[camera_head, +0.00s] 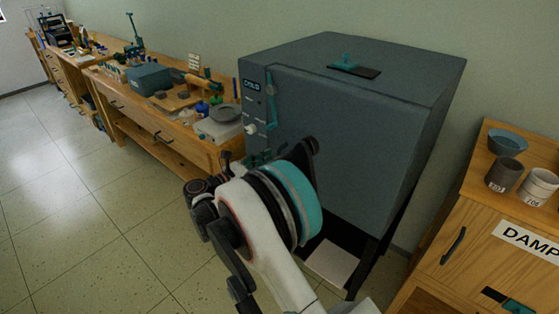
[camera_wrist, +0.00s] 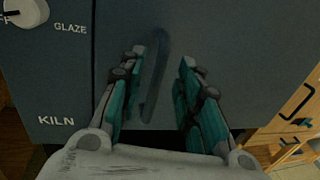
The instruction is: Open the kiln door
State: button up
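The kiln (camera_head: 350,130) is a large dark grey-blue box on a dark stand in the middle of the head view. Its front door (camera_head: 325,140) looks shut. In the wrist view, a dark, slightly curved upright handle (camera_wrist: 157,80) shows on the door front (camera_wrist: 220,25). My gripper (camera_wrist: 162,56) is open, with one teal-and-grey finger on each side of the handle, the left finger closer to it. I cannot tell whether either finger touches it. In the head view my arm hides most of the gripper and the handle.
A kiln knob (camera_wrist: 27,12) is at the wrist view's upper left. A workbench (camera_head: 165,130) with tools and a turntable stands left of the kiln. A wooden damp cabinet (camera_head: 475,240) with bowl and cups stands right. The tiled floor (camera_head: 80,210) at left is clear.

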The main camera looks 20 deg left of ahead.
jog(key=shift+b+x, duration=0.55)
jog(key=shift+x, duration=1.7)
grip_shut()
